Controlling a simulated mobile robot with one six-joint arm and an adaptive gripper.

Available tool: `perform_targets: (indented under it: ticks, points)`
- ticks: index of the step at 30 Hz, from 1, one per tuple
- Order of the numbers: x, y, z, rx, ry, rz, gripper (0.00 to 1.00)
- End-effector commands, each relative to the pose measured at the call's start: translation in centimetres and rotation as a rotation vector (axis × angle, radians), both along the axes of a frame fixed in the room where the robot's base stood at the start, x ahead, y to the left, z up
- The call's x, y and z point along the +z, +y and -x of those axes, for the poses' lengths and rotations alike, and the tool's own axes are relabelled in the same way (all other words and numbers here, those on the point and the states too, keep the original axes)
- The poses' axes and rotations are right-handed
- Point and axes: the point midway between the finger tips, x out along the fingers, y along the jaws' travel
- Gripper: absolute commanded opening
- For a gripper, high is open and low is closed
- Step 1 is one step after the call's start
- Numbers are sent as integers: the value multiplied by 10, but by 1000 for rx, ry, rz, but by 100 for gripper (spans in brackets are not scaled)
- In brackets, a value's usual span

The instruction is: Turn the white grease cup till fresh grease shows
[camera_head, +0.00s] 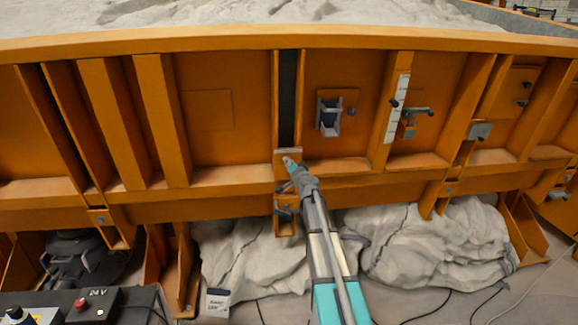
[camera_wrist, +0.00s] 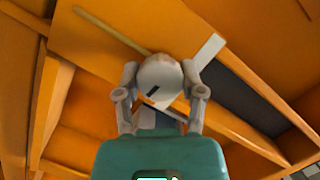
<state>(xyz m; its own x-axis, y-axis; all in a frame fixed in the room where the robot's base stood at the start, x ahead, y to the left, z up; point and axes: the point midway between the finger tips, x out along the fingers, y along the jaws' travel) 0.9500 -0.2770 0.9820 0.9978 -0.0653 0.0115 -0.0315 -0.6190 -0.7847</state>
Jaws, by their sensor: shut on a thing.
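The white grease cup (camera_wrist: 162,72) is a round, pale cap with a short dark mark on its face, seen in the wrist view. My gripper (camera_wrist: 160,86) has one finger on each side of the cup and is shut on it. In the head view my gripper (camera_head: 289,165) is at the orange frame, just below the dark vertical slot. The cup cannot be clearly made out there. I cannot make out any grease around the cup.
A pale plate (camera_wrist: 207,58) stands close beside the cup. The orange sandbed wall (camera_head: 225,150) has upright ribs and a ledge around my gripper. A latch (camera_head: 329,115) and a handle (camera_head: 417,112) stick out to the right. Bulky pale sacks (camera_head: 435,245) lie below.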

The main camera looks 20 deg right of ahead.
Motion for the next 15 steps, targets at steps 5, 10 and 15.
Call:
perform_targets:
  ticks: [5,10,15]
  points:
    - [-2,0,-1,17,-22,-83,4]
    - [-3,0,-1,39,-56,-199,4]
    - [-3,0,-1,66,-98,-345,4]
